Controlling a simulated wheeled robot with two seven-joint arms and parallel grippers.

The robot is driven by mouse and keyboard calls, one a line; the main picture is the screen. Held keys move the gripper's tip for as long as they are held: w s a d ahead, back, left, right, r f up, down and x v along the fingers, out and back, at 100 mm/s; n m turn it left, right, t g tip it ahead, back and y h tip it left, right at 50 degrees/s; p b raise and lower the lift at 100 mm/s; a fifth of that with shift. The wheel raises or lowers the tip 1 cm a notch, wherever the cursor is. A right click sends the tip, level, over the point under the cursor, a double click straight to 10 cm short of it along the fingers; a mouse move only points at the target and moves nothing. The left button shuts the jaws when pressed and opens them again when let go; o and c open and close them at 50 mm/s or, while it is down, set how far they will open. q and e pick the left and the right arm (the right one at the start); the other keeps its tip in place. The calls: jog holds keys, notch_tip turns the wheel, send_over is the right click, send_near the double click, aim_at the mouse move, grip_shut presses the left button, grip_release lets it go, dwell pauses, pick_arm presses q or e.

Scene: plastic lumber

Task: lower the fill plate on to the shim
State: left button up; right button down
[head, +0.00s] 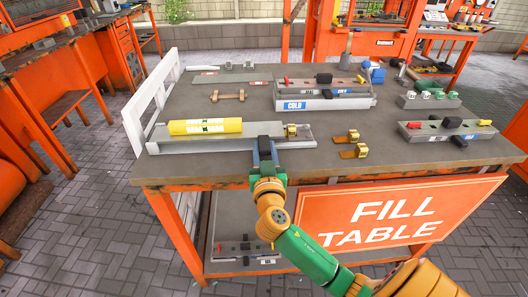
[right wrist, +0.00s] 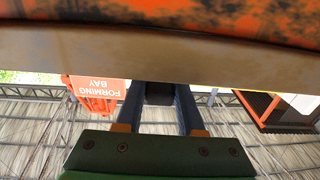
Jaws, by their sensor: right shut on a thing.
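The fill plate seems to be the long grey plate (head: 240,133) at the front left of the table, with a yellow bar with green marks (head: 205,127) lying on it. My right gripper (head: 265,148) comes from the front edge and is shut on a dark block at the plate's right end. The right wrist view shows the two fingers on this dark block (right wrist: 159,93) from below. A paler grey base (head: 297,142) shows under and right of the plate. I cannot single out the shim, nor tell whether plate and base touch. My left gripper is out of view.
A brass clamp (head: 291,131) stands on the base, just right of my gripper. Two brass pieces (head: 353,151) lie further right. A grey "COLD" tray (head: 345,103) stands behind, and a white slatted rack (head: 150,105) stands at the left edge.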

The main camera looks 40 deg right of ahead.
jog(key=c, duration=0.5)
grip_release()
jog(key=shift+s+a+f, duration=0.1)
jog(key=shift+s+a, duration=0.1)
jog(key=shift+s, duration=0.1)
jog(key=b+v, duration=0.1)
jog(key=v, duration=0.5)
jog(key=shift+s+a+b, duration=0.1)
jog(key=shift+s+b, duration=0.15)
jog(key=shift+b, duration=0.1)
